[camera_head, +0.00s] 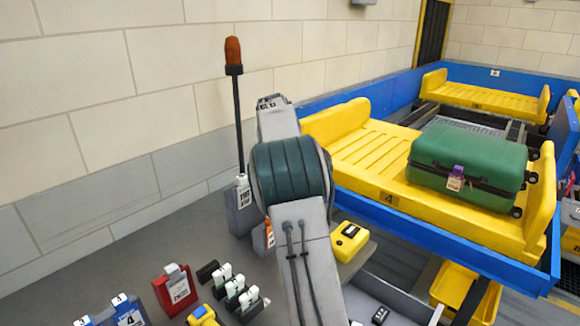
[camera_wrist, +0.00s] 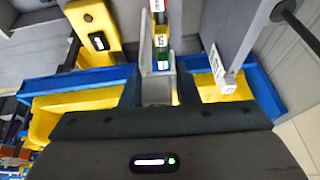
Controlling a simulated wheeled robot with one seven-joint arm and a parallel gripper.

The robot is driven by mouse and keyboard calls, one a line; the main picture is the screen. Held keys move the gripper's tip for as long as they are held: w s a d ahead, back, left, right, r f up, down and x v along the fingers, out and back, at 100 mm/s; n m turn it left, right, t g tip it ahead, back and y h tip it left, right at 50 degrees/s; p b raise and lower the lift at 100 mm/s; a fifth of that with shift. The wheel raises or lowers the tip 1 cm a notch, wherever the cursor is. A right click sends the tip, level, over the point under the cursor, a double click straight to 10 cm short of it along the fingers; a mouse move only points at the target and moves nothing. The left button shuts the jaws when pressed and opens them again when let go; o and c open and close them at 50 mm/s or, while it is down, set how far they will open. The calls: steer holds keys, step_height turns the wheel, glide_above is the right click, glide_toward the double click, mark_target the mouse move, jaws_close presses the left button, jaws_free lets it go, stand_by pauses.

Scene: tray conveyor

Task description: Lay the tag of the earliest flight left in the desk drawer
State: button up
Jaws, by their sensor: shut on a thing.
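My gripper (camera_wrist: 157,75) shows in the wrist view as grey fingers shut on a small tag (camera_wrist: 163,58) with a green part. In the head view my arm hides the gripper. Several white tags (camera_head: 235,285) stand in a black rack on the desk. A white tag (camera_head: 178,284) stands in a red holder (camera_head: 165,297). Blue holders with numbered labels (camera_head: 128,312) stand at the lower left. A light open compartment, perhaps the drawer (camera_head: 405,303), shows at the bottom, partly cut off, with small dark items (camera_head: 380,315) in it. Tag writing is mostly too small to read.
A grey block with a label (camera_head: 243,190) carries a pole with an orange lamp (camera_head: 233,55). A yellow device (camera_head: 350,241) lies right of my arm. A green suitcase (camera_head: 468,160) with a tag rests on a yellow conveyor tray (camera_head: 365,148) marked 4.

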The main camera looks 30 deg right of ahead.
steer(key=shift+r+p, duration=1.95)
steer(key=shift+r, duration=0.5)
steer(key=shift+a+f, duration=0.1)
